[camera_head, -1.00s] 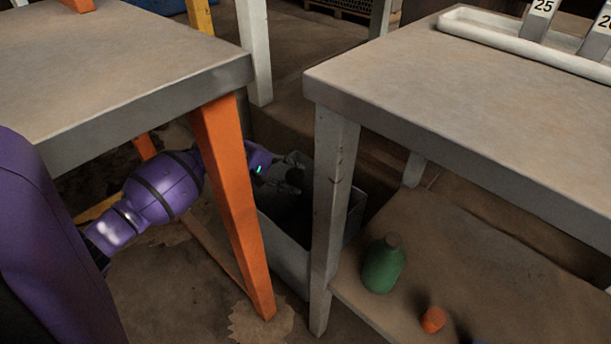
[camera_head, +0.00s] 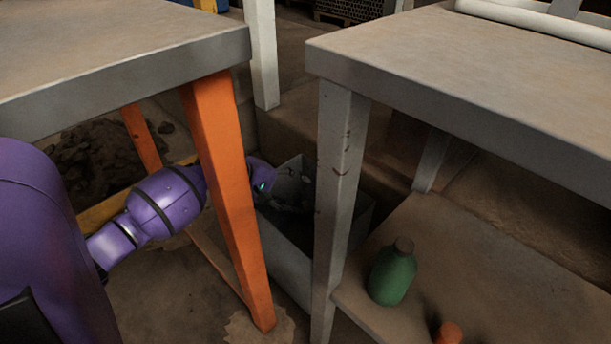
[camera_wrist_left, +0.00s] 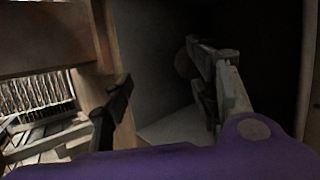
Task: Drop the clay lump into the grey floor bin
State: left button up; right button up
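The grey floor bin (camera_head: 285,262) stands on the floor between the two tables, partly hidden by the orange leg and the grey leg. My left arm reaches behind the orange leg, and my left gripper (camera_head: 283,204) is at the bin's mouth, dark and hard to make out. In the left wrist view its two fingers (camera_wrist_left: 165,98) are wide apart, with nothing visible gripped between them. A small brownish rounded thing (camera_wrist_left: 182,63) shows partly behind the right-hand finger; it may be the clay lump, but I cannot tell for sure. My right gripper is out of view.
An orange table leg (camera_head: 223,190) stands just in front of my left forearm. A grey table leg (camera_head: 338,200) stands right of the bin. A green bottle (camera_head: 391,275) and an orange object (camera_head: 448,333) are on the low shelf. Dark rubble (camera_head: 95,155) lies under the left table.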

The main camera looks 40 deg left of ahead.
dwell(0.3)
pick_arm(q)
jog(key=v, duration=1.2)
